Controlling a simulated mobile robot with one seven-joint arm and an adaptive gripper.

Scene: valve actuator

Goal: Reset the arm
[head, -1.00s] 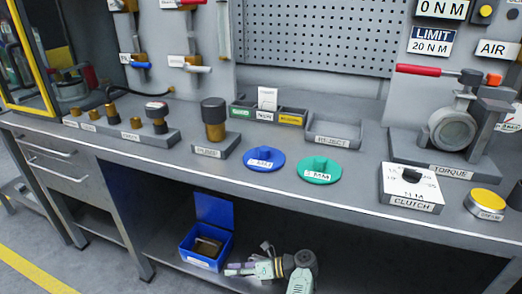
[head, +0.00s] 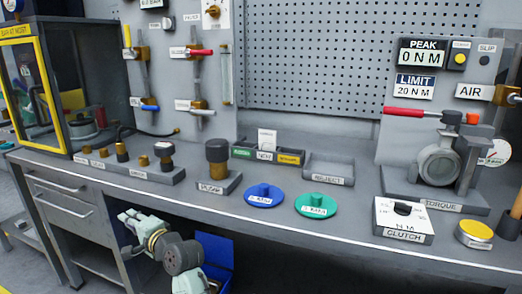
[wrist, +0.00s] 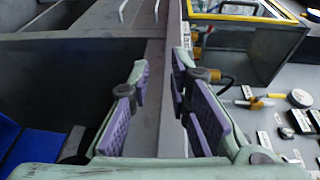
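My gripper (head: 126,220) shows in the head view at the lower left, in front of the workbench drawers and below the bench top edge. It points left, and my pale green arm and dark wrist joint run down behind it to the lower middle. In the wrist view my gripper (wrist: 160,72) has its two purple-padded fingers apart, with a clear gap between them and nothing held. The bench's front edge runs behind the gap. The rest of my arm is out of frame.
The workbench (head: 345,222) carries a blue disc (head: 264,196), a green disc (head: 316,205), a clutch box (head: 404,222), a torque rig (head: 440,165) and a yellow button (head: 475,231). A blue bin (head: 216,252) sits under the bench, partly hidden by my arm. A yellow-framed cabinet (head: 68,95) stands left.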

